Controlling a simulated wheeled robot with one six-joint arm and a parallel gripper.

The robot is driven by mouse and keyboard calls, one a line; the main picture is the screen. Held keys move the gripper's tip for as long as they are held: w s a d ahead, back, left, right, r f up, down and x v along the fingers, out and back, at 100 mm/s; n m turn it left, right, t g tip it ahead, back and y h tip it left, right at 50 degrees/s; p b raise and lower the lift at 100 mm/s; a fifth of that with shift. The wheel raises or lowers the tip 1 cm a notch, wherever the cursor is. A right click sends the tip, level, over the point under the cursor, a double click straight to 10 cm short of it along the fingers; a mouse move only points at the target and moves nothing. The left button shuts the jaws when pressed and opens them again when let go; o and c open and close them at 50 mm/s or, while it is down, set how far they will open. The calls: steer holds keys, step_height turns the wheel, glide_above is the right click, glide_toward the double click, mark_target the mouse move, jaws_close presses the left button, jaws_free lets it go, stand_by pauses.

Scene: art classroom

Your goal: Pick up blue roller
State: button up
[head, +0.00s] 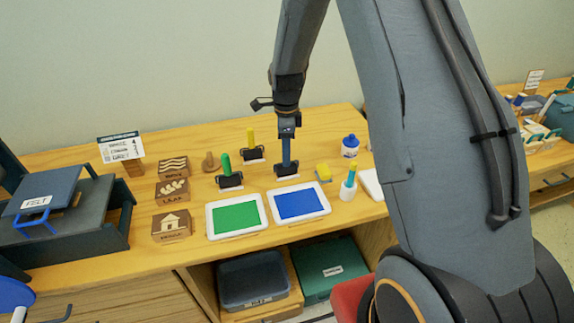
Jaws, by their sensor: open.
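The blue roller (286,155) stands upright on the wooden table, its blue handle pointing up from a black base behind the blue ink tray (302,202). My gripper (287,134) points down directly at the top of the blue handle. It is open, and its fingertips look level with or just above the handle's upper end. The small size hides whether they touch it. A green roller (225,166) stands to the left, and a yellow roller (251,143) stands behind and between them.
A green ink tray (236,215) lies beside the blue one. Stamp blocks (171,223) and a press marked FELT (75,220) are at left. A blue-lidded jar (350,146), a yellow sponge (324,173) and a white cup (348,190) stand to the roller's right.

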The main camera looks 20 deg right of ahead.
jaws_close()
steer(key=shift+r, duration=0.1)
step_height(320, 180, up, 10)
steer(key=b, duration=0.3)
stand_by(0.4)
